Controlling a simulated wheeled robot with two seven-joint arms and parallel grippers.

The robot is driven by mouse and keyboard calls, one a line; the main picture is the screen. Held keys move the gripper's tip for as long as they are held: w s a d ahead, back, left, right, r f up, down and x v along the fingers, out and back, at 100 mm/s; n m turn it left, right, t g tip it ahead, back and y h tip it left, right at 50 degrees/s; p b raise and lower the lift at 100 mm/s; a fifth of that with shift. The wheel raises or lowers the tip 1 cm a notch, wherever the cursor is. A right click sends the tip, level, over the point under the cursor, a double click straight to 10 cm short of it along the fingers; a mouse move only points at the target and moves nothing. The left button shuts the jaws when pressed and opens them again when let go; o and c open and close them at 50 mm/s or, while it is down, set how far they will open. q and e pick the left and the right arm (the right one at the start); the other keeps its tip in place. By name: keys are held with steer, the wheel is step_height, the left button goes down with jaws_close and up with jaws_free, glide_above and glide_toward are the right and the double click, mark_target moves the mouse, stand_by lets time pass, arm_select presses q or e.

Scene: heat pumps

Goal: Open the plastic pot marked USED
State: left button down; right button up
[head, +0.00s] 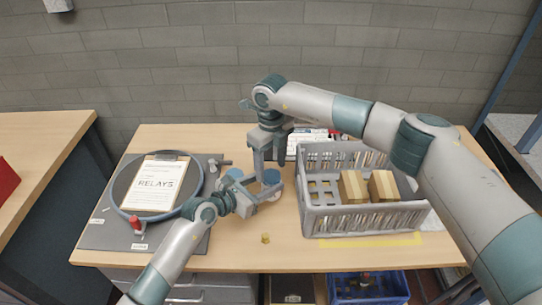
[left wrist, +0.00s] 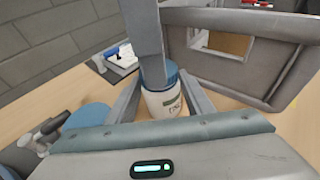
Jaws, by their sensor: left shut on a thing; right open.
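A white plastic pot with a blue lid (head: 271,176) stands on the table just left of the grey crate. It also shows in the left wrist view (left wrist: 163,103), with dark label print that is too small to read surely. My left gripper (head: 268,192) is shut on the pot's body from the front, a finger on each side. My right gripper (head: 269,165) points down over the pot and is open. One of its fingers hides part of the lid in the left wrist view. A second blue-lidded pot (head: 235,174) stands to the left.
The grey crate (head: 365,220) on the right holds cardboard boxes (head: 383,186). A grey board (head: 100,232) on the left carries a clipboard marked RELAYS (head: 155,185) and a hose loop. A small brass piece (head: 265,238) lies in front. The front middle is mostly clear.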

steer(key=shift+f, duration=1.05)
steer(key=c, duration=1.1)
steer(key=shift+n, duration=1.7)
steer(key=o, duration=1.2)
steer(key=shift+c, duration=0.2)
steer(key=shift+r, duration=0.1)
